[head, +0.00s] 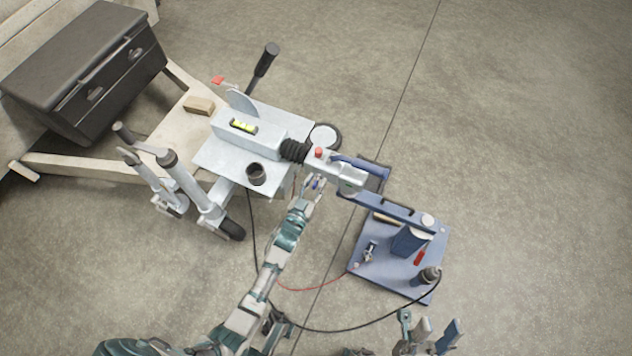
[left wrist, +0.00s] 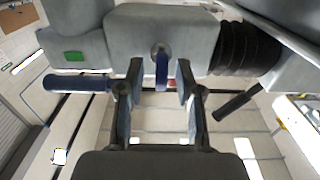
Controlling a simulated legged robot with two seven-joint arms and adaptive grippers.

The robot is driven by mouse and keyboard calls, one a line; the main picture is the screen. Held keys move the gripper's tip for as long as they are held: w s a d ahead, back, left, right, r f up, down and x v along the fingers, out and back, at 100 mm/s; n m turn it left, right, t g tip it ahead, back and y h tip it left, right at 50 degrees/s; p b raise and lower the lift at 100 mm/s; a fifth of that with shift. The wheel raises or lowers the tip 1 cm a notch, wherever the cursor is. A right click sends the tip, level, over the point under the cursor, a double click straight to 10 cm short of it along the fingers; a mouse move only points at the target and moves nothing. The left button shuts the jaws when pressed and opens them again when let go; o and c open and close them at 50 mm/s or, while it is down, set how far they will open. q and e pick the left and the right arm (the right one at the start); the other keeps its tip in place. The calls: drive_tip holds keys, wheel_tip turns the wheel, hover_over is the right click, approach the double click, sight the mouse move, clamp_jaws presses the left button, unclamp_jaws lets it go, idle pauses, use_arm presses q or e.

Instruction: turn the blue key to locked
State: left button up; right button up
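The blue key (left wrist: 162,70) sits in a round lock on the grey coupling head (left wrist: 120,35), its flat grip hanging straight down in the left wrist view. In the head view, the coupling head (head: 337,173) is at the end of the trailer frame, and the key shows only as a small blue spot. My left gripper (head: 314,185) is at the near side of the coupling head. In the left wrist view its fingers (left wrist: 160,72) are open, one on each side of the key, with gaps visible. My right gripper (head: 428,328) is open and empty at the bottom right.
A blue handle (head: 358,168) and red button (head: 318,153) are on top of the coupling. A blue stand (head: 400,270) with loose tools is at the right. Jockey wheels (head: 200,195) stand left. Cables lie on the floor, which is clear at far right.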

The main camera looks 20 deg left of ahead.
use_arm(q)
drive_tip(key=shift+a, duration=0.1)
clamp_jaws()
